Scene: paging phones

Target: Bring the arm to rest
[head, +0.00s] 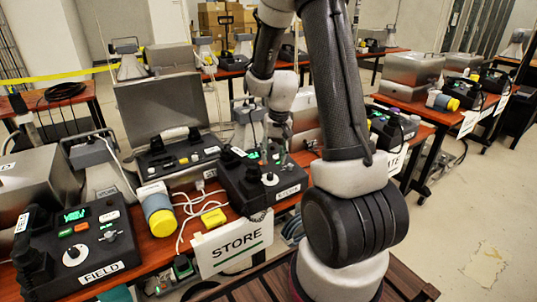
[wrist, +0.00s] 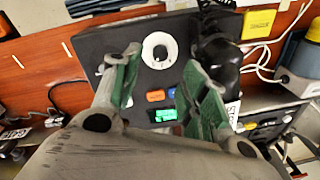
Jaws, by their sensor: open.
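My arm (head: 335,85) reaches over the table from the right in the head view. My gripper (wrist: 165,80) is open in the wrist view, its two green-lined fingers spread above a black phone box (wrist: 95,45). Nothing shows between the fingers except the panel. This panel has a white dial (wrist: 160,50), orange and blue buttons and a lit green display (wrist: 165,115). A black handset (wrist: 216,50) lies along its right side. In the head view the gripper is over the phone box (head: 244,192) behind the STORE sign (head: 232,244), and partly hides it.
The FIELD phone (head: 100,268) stands at the left on the wooden table. A yellow-capped cylinder (head: 158,212), a yellow block (head: 214,217) and white cables lie between the phones. Clear floor (head: 470,215) shows at right.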

